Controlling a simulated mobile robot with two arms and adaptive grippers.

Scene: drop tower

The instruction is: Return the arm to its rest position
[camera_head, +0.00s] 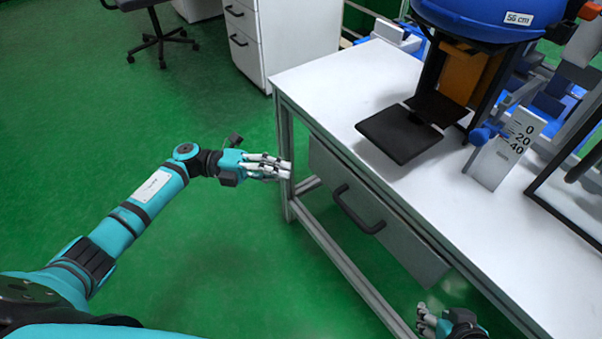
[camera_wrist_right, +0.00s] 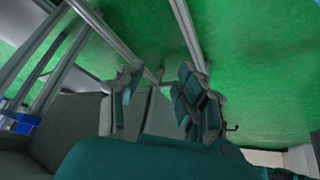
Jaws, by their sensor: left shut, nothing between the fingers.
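My left arm, turquoise and black, reaches in from the left in the head view. Its gripper (camera_head: 288,168) is shut and empty, with its pale fingertips appearing beside the near left leg of the white table (camera_head: 330,85). My right gripper (camera_head: 425,320) shows at the bottom edge of the head view, below the drawer, with most of its arm cut off. In the right wrist view, its fingers stand apart with an empty gap (camera_wrist_right: 160,85) between them, above the green floor.
A grey drawer (camera_head: 400,235) with a dark handle sits under the tabletop. On the table stand a drop tower with a blue top (camera_head: 480,15), a black plate (camera_head: 398,134) and a scale marker (camera_head: 505,150). The green floor (camera_head: 240,270) left of the table is clear.

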